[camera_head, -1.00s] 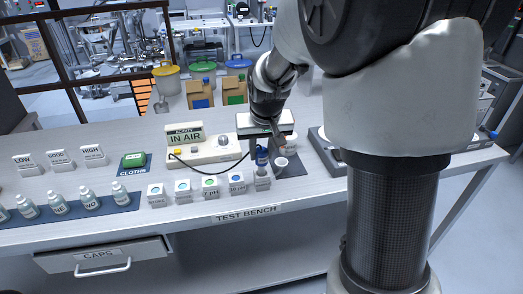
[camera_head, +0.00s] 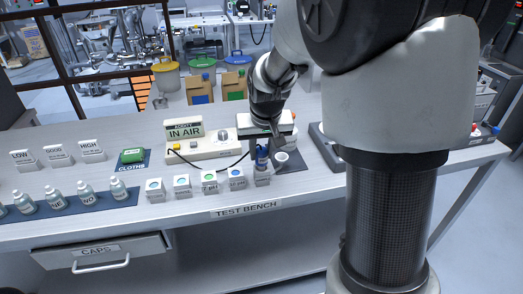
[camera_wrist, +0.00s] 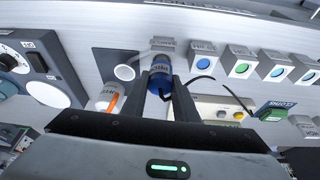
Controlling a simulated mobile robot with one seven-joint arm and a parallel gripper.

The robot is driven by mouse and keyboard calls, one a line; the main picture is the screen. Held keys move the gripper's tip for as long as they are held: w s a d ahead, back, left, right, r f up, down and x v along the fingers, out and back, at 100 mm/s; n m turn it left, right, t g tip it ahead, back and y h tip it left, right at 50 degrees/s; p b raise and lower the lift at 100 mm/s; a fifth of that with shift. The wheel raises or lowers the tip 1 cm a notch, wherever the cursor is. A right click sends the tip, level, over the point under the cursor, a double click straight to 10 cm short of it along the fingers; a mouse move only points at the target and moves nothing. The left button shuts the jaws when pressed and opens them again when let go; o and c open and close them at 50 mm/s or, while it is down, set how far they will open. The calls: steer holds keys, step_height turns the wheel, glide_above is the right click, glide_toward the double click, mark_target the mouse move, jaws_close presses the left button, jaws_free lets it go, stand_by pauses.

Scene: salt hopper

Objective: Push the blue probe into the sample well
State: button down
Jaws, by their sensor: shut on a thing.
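The blue probe (camera_head: 262,158) is upright between the fingers of my gripper (camera_head: 262,146), which is shut on it. In the wrist view the blue probe (camera_wrist: 160,82) shows between the two dark fingers, with white lettering on its side. A small pale block (camera_head: 262,178), which looks like the sample well, stands directly under the probe near the bench's front edge. In the wrist view a pale labelled block (camera_wrist: 164,45) is just beyond the probe. The probe's tip is hidden, so I cannot tell how deep it sits. The meter (camera_head: 185,129) reads "IN AIR".
A row of pale blocks with coloured dots (camera_head: 209,181) stands left of the probe. A small white cup (camera_head: 281,158) is close at its right. A black cable (camera_head: 205,167) runs between meter and probe. Bottles (camera_head: 87,194) stand further left.

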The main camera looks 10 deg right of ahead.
steer(key=shift+f+b, duration=0.7)
steer(key=shift+f, duration=0.25)
steer(key=c, duration=0.8)
jaws_free()
steer(key=shift+c, duration=0.2)
steer(key=shift+r, duration=0.1)
steer(key=shift+p+v, duration=1.9)
steer(key=shift+v, duration=1.05)
